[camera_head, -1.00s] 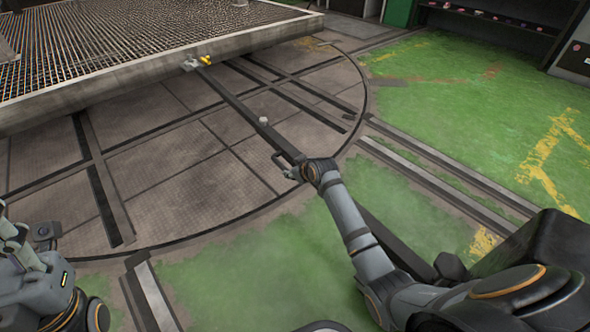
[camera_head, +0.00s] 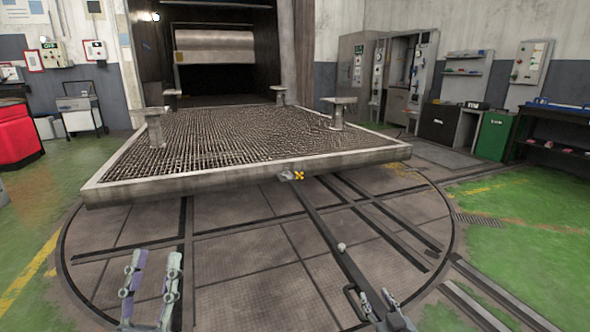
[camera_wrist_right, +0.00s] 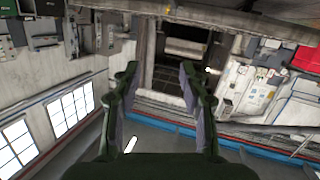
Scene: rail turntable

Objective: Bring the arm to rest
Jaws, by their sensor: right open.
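My left gripper (camera_head: 154,262) is at the lower left of the head view, its two fingers apart and pointing forward over the turntable floor (camera_head: 250,245). Nothing shows between them. My right gripper (camera_head: 377,298) is at the bottom of the head view, close to the near end of a long dark bar (camera_head: 325,232). In the right wrist view the right gripper (camera_wrist_right: 158,68) is open and empty, with the bar out of sight. That view is upside down and looks toward the dark doorway (camera_wrist_right: 180,75). Most of both arms is out of view.
A large grated platform (camera_head: 245,175) with several short posts stands over the turntable. A yellow fitting (camera_head: 299,175) is at the bar's far end. A red cabinet (camera_head: 15,130) is at the left, a green one (camera_head: 493,133) at the right. The green floor (camera_head: 530,210) at right is clear.

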